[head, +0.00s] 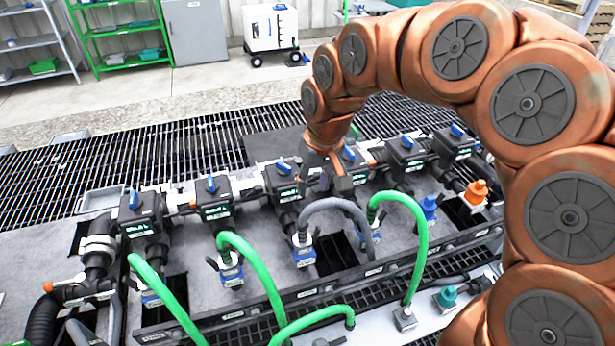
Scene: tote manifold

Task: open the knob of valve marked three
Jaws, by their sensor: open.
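A row of black valve boxes runs across the manifold, each with a blue knob on top. The labels are too small to read, so I cannot tell which is marked three. The third box from the left (284,184) has its blue knob (284,168) in clear view. The box to its right, with another blue knob (348,153), is partly hidden by my arm. My gripper (324,184) is open, pointing down between these two boxes. Its fingertips are dark and hard to make out, and I cannot tell if they touch anything.
Green hoses (250,262) and a grey hose (335,202) arch in front of the valves. An orange fitting (477,193) stands at the right end. Black grating (200,147) lies behind the manifold. A white wheeled cart (270,27) and shelves (120,35) stand at the back.

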